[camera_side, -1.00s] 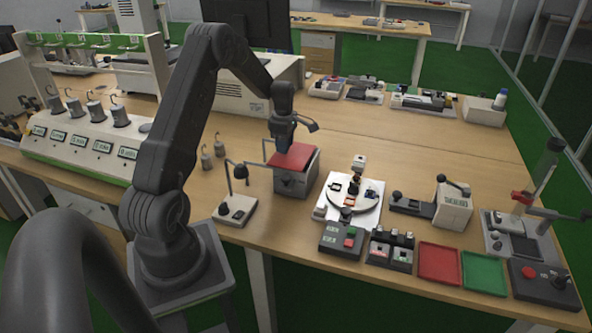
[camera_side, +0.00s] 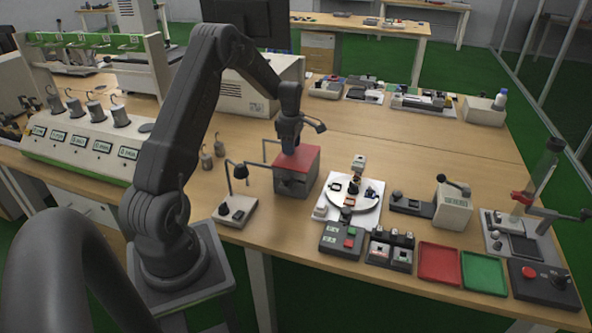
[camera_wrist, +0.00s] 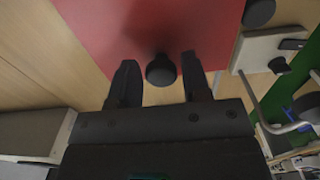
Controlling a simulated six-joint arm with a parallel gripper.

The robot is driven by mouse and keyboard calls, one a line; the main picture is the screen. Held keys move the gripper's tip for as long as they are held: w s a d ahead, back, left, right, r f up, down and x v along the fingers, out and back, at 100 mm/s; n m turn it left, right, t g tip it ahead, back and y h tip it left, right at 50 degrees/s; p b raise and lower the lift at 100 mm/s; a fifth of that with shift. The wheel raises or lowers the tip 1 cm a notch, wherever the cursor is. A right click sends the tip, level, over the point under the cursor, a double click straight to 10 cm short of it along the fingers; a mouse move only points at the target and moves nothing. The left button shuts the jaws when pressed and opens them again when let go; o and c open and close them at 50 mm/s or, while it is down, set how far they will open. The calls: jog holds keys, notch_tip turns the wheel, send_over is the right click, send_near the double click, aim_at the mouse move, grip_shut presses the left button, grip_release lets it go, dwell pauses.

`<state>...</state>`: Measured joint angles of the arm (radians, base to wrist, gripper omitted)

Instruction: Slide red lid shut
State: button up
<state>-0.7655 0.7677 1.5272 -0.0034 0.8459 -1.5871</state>
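The red lid (camera_side: 306,158) lies on top of a grey box (camera_side: 307,183) in the middle of the table in the side view. The lid (camera_wrist: 120,30) fills the upper middle of the wrist view. A round black knob (camera_wrist: 160,70) stands at its near edge. My gripper (camera_side: 290,148) is directly over the lid, pointing down. In the wrist view its two fingers (camera_wrist: 159,58) are spread, one on each side of the knob, with visible gaps. A dark area shows on the box front, but I cannot tell how far the lid covers the box.
A small lamp stand (camera_side: 238,208) is left of the box. A round turntable on a white plate (camera_side: 330,208) is close on its right. A control box with buttons (camera_side: 342,240) is in front. Red (camera_side: 439,262) and green (camera_side: 483,272) trays lie at the front right.

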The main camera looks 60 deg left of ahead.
jog(key=shift+o, duration=0.4)
jog(key=shift+a+r, duration=0.1)
jog(key=shift+r, duration=2.4)
